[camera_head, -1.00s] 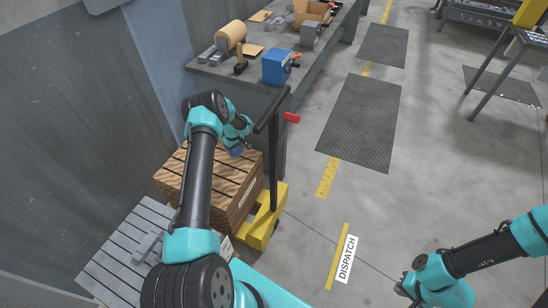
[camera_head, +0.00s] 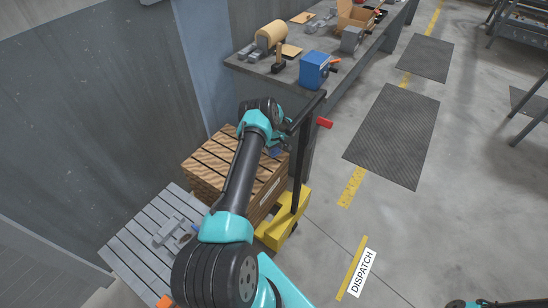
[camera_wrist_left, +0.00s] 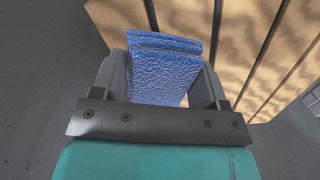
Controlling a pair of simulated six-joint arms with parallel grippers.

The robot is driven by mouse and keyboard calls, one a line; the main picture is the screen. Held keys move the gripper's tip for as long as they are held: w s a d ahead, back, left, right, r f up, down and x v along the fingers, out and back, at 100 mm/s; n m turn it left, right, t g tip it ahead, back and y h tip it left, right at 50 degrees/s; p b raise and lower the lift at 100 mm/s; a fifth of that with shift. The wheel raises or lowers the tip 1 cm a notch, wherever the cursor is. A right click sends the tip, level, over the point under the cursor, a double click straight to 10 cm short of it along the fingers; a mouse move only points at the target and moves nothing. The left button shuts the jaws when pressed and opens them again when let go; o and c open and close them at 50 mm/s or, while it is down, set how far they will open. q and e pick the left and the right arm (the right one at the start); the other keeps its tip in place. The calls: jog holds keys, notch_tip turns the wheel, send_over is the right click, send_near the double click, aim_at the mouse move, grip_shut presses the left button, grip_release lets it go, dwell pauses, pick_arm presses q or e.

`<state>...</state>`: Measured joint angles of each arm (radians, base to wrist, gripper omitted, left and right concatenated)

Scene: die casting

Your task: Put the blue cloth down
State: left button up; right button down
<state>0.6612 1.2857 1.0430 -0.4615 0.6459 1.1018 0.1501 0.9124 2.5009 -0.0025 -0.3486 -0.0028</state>
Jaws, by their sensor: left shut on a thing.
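My left gripper (camera_wrist_left: 163,75) is shut on the blue cloth (camera_wrist_left: 166,72), a folded, layered, textured piece gripped between its two fingers. In the head view a small part of the blue cloth (camera_head: 277,152) shows beside my left wrist, at the right side of the wooden slatted stack (camera_head: 215,160). The stack's pale slats (camera_wrist_left: 240,40) lie beyond the cloth in the left wrist view. I cannot tell whether the cloth touches them. My left arm hides much of the stack's middle and the gripper in the head view. My right gripper is out of view.
A yellow pallet truck (camera_head: 273,233) with a dark upright handle (camera_head: 300,150) stands close to the right of the stack. A grey slatted pallet (camera_head: 140,250) holding grey parts is at lower left.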

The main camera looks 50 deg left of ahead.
aim_at(274, 160)
pick_arm(q)
jog(key=shift+f, duration=0.95)
jog(key=shift+f, duration=2.05)
jog(key=shift+f, duration=0.15)
jog(key=o, duration=1)
jog(key=shift+c, duration=0.2)
notch_tip(274, 160, up, 12)
jog(key=shift+r, duration=0.1)
